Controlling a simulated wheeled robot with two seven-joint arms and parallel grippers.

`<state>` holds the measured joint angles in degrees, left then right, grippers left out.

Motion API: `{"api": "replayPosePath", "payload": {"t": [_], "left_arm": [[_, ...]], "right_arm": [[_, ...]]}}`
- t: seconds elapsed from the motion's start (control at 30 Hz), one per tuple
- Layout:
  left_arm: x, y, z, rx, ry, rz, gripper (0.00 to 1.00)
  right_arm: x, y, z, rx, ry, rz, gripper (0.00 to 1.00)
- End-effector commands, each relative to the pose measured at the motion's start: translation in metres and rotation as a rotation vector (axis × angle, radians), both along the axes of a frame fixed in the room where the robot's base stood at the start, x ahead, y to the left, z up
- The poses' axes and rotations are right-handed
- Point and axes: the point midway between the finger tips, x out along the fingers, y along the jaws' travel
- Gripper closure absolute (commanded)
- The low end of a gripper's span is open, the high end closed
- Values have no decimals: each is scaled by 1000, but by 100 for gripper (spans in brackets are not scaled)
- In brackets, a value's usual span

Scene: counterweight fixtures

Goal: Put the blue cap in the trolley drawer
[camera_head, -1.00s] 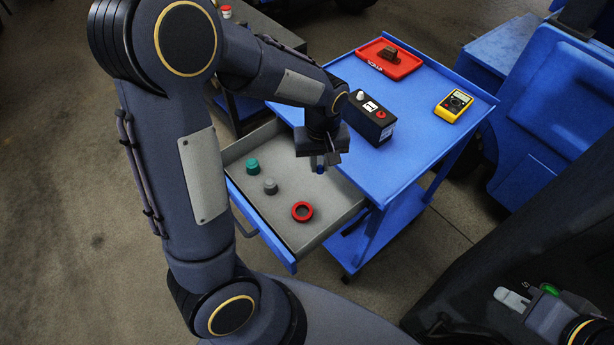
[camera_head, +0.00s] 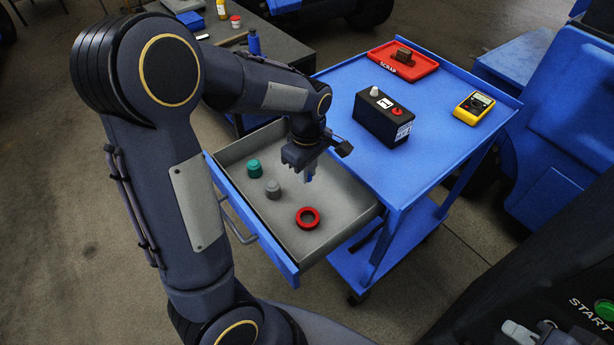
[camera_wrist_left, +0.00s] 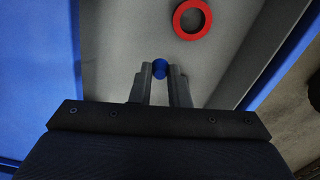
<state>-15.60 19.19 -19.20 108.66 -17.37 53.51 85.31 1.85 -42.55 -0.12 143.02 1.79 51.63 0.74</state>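My left gripper (camera_head: 309,178) is shut on the blue cap, pointing down over the back part of the open trolley drawer (camera_head: 338,232). In the left wrist view, the blue cap (camera_wrist_left: 160,68) sits between the fingertips, touching both. In the head view only a small bluish bit of it shows. I cannot tell how high it is above the drawer floor. The drawer holds a teal cap (camera_head: 255,168), a grey cap (camera_head: 273,189) and a red ring (camera_head: 307,218), which also shows in the left wrist view (camera_wrist_left: 178,20). My right gripper (camera_head: 520,332) is partly visible at the bottom right; its fingers are unclear.
The blue trolley top (camera_head: 440,138) carries a black battery (camera_head: 383,118), a yellow meter (camera_head: 474,107) and a red scrap tray (camera_head: 424,70) with a brown block. A dark bench (camera_head: 284,42) stands behind. A green START button (camera_head: 605,310) is at bottom right.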

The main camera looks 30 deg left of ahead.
Motion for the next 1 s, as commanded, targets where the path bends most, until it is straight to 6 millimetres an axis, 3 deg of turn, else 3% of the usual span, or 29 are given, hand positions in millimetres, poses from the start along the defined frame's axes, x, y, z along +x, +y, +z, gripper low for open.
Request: {"api": "replayPosePath", "payload": {"t": [0.1, 0.3, 0.53, 0.7, 1.0], "left_arm": [[17, 13, -26, 1, 6, 3, 89], [34, 24, -48, -1, 1, 0, 89], [42, 30, -61, -1, 2, 0, 89], [43, 30, -88, -1, 4, -1, 89], [43, 30, -92, -1, -1, -2, 89]], "right_arm": [[0, 0, -4, 0, 0, 0, 80], [0, 0, -5, 0, 0, 0, 80], [0, 0, -6, 0, 0, 0, 80], [0, 0, -9, 0, 0, 0, 80], [0, 0, -9, 0, 0, 0, 80]]}}
